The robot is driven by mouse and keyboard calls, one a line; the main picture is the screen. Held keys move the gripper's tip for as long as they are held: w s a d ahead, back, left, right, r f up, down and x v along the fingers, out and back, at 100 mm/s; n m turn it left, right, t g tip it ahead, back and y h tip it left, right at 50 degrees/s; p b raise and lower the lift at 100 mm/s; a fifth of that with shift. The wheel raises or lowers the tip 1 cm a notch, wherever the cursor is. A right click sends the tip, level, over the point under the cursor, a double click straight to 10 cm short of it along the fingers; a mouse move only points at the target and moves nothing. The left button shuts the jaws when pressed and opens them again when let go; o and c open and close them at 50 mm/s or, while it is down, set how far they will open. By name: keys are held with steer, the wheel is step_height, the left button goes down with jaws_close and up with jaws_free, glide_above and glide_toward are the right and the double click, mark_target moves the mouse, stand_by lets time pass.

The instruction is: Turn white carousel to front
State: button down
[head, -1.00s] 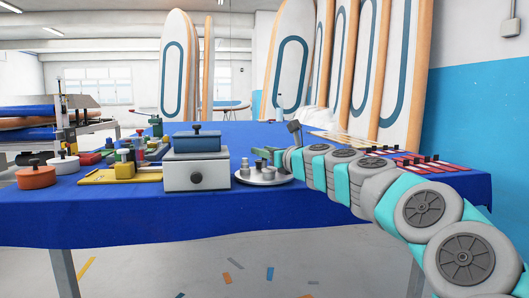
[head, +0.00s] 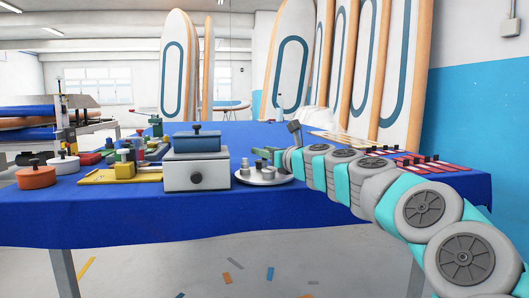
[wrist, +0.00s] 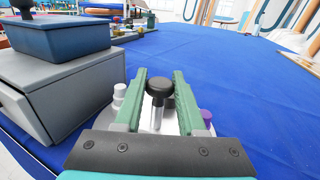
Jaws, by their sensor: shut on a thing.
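The white carousel (head: 254,181) is a low round turntable on the blue-covered table, right of the grey drawer box. Small grey cylinders stand on it. In the wrist view its pale disc (wrist: 101,123) is mostly hidden by my gripper. My gripper (wrist: 160,82) has its green fingers on either side of a metal post with a black knob (wrist: 159,87) and is shut on it. A pale capped cylinder (wrist: 119,92) stands left of the fingers and a purple-topped one (wrist: 206,116) right of them.
The grey drawer box (head: 196,174) with a blue lidded box (head: 197,142) on top stands close left of the carousel. A yellow tray (head: 110,176) and an orange pot (head: 37,177) are farther left. Red items (head: 420,164) lie at the right.

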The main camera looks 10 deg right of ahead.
steer(key=shift+a+m+h+p, duration=0.1)
steer(key=shift+m+h+p, duration=0.3)
steer(key=shift+h, duration=0.2)
steer(key=shift+a+f+m+t+h+p, duration=0.1)
steer(key=shift+m+t+h+p, duration=0.35)
steer(key=shift+h, duration=0.45)
steer(key=shift+m+t+h, duration=0.25)
steer(key=shift+m+h, duration=0.6)
steer(key=shift+h, duration=0.25)
steer(key=shift+m+h+b, duration=0.5)
steer(key=shift+m+h, duration=1.4)
steer(key=shift+h, duration=1)
steer(key=shift+m+g+h, duration=0.8)
steer(key=shift+m+h, duration=0.3)
steer(key=shift+h, duration=0.6)
steer(key=shift+b, duration=0.3)
steer(key=shift+d+m+g+h, duration=0.2)
steer(key=shift+m+g+h, duration=0.2)
steer(key=shift+m+h, duration=0.3)
steer(key=c, duration=0.5)
jaws_free()
